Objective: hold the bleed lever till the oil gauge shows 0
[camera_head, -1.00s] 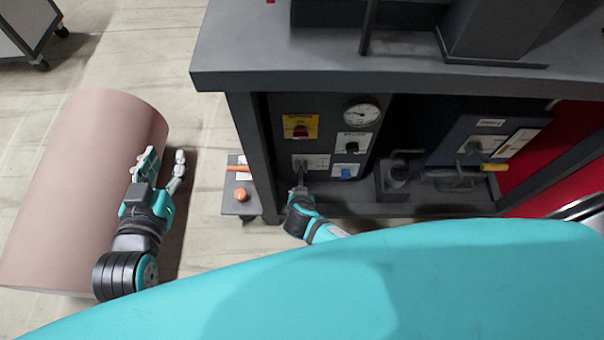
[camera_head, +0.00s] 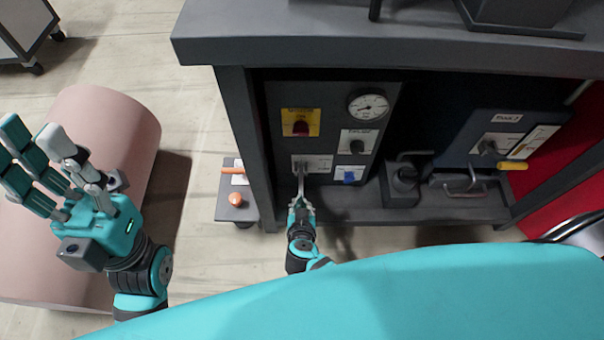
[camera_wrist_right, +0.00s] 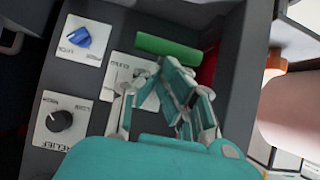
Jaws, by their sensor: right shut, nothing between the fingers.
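The oil gauge (camera_head: 368,106) is a round white dial at the top right of the dark panel; its reading is too small to be sure of. The bleed plate (camera_head: 318,164) is low on the panel and also shows in the right wrist view (camera_wrist_right: 119,77). A green bar (camera_wrist_right: 168,47), perhaps the lever's grip, lies just beyond my right fingertips; I cannot tell whether they touch it. My right gripper (camera_head: 300,183) is at the plate, shut and empty, and partly hides it. My left gripper (camera_head: 55,160) is open and empty, away to the left.
The panel also has a red switch on yellow (camera_head: 300,127), a black relief knob (camera_head: 357,146) and a blue knob (camera_head: 350,176). The bench top (camera_head: 350,45) overhangs it. A pink cylinder (camera_head: 120,115) lies left; a small stand (camera_head: 222,208) is beside the bench leg.

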